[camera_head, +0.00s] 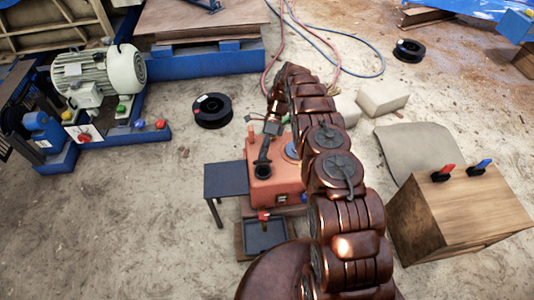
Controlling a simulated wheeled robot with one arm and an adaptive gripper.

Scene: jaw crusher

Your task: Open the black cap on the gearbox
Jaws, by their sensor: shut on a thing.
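The gearbox (271,190) is an orange-red box standing on the floor in the middle of the view. The black cap (263,171) shows as a small dark round shape on its top, partly covered by my gripper. My gripper (263,161) reaches down over the gearbox top from the far end of my arm, with its dark fingers at the cap. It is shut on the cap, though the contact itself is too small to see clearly. My arm hides the right part of the gearbox.
A dark side table (226,179) stands left of the gearbox. A black tray (264,236) with a red-topped item is in front. A wooden box (465,212) with red and blue handles stands right. A black spool (212,110) lies behind. A motor (97,75) is at left.

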